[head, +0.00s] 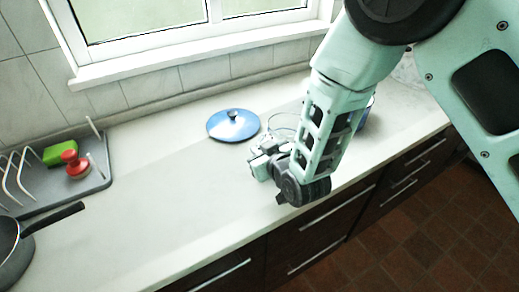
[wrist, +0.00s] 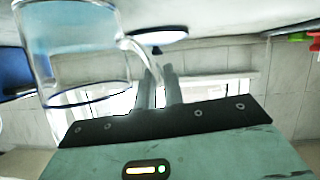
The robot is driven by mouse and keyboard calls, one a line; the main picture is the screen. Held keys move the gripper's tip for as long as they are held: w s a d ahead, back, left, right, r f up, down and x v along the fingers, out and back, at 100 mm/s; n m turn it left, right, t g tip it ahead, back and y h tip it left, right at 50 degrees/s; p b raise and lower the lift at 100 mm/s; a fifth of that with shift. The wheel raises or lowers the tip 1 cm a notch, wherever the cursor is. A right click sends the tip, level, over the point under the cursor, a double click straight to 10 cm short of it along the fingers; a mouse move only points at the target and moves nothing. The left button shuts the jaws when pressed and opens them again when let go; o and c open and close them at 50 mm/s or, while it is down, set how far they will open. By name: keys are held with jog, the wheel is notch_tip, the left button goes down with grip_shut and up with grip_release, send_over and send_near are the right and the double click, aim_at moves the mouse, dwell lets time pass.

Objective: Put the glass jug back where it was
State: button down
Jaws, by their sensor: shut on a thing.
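The clear glass jug (head: 281,121) shows in the head view just behind my gripper (head: 264,160), partly hidden by my arm. In the wrist view, which is upside down, the jug (wrist: 80,55) fills the left side, its rim towards the bottom of the picture. Its handle (wrist: 133,52) runs to the fingers of my gripper (wrist: 158,82), which are shut on it. The jug looks upright. Whether its base touches the worktop I cannot tell.
A blue lid (head: 233,125) lies on the worktop (head: 165,200) left of the jug. A blue pot (head: 368,112) is mostly hidden behind my arm. A grey rack tray (head: 95,182) with a green sponge (head: 60,153) and red brush (head: 75,164), and a dark pan (head: 15,255), are far left.

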jog(key=c, duration=1.5)
grip_release()
jog(key=shift+f, duration=0.1)
jog(key=shift+r, duration=0.2)
jog(key=s+d+r+g+h, duration=0.2)
jog(key=s+d+r+g, duration=0.2)
jog(key=s, duration=0.5)
jog(key=s+d+r+g+h+b, duration=0.1)
jog(key=s+d+r+g+h, duration=0.1)
jog(key=s+d, duration=0.6)
jog(key=s+d+r+g+h+b, duration=0.1)
jog(key=s+d+r+g, duration=0.4)
jog(key=s, duration=0.5)
jog(key=shift+s+d+r+g+h, duration=0.3)
jog(key=shift+s+d+r+h, duration=0.15)
jog(key=shift+r+h, duration=0.25)
